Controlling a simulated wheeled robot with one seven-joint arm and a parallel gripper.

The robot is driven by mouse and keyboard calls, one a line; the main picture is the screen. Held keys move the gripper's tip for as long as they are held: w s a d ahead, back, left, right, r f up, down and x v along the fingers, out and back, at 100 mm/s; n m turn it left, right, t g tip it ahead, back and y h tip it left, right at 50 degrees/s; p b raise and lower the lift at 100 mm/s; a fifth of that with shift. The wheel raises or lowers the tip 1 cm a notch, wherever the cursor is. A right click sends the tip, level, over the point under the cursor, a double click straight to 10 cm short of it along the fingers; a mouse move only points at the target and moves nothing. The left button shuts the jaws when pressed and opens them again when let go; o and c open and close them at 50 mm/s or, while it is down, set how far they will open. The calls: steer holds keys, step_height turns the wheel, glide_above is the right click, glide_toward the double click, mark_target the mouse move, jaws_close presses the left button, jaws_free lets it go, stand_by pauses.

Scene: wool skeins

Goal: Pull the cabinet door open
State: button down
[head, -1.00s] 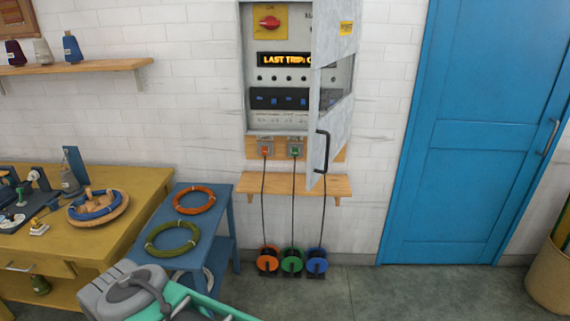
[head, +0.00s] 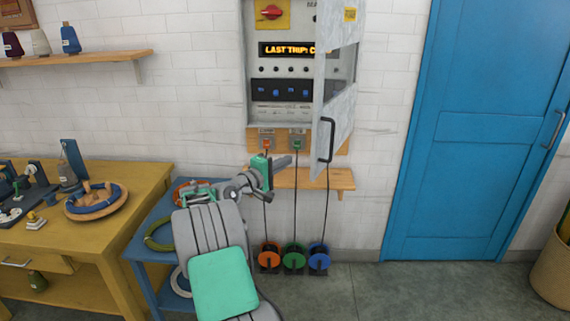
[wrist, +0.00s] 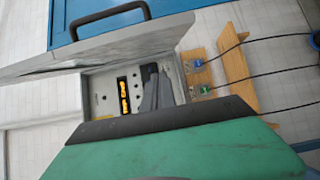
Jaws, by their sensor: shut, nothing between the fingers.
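The grey cabinet (head: 284,112) hangs on the white brick wall, and its door (head: 338,90) stands ajar, swung out on the right side. The door's black handle (head: 325,140) is at its lower edge; it also shows in the wrist view (wrist: 108,18). My gripper (head: 288,160) is shut and empty, below the cabinet and left of the handle, not touching it. In the wrist view the fingers (wrist: 155,90) show in front of the cabinet's opening, and the door panel (wrist: 120,45) stands out from it.
A wooden shelf (head: 315,180) sits under the cabinet, with black cables running down to orange, green and blue reels (head: 294,258). A blue side table (head: 140,250) and yellow workbench (head: 110,225) stand at left. Floor at right is clear before the blue door (head: 470,160).

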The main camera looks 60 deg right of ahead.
steer(key=s+d+p, duration=0.2)
steer(key=s+d, duration=0.3)
steer(key=d, duration=0.1)
steer(key=shift+d, duration=0.2)
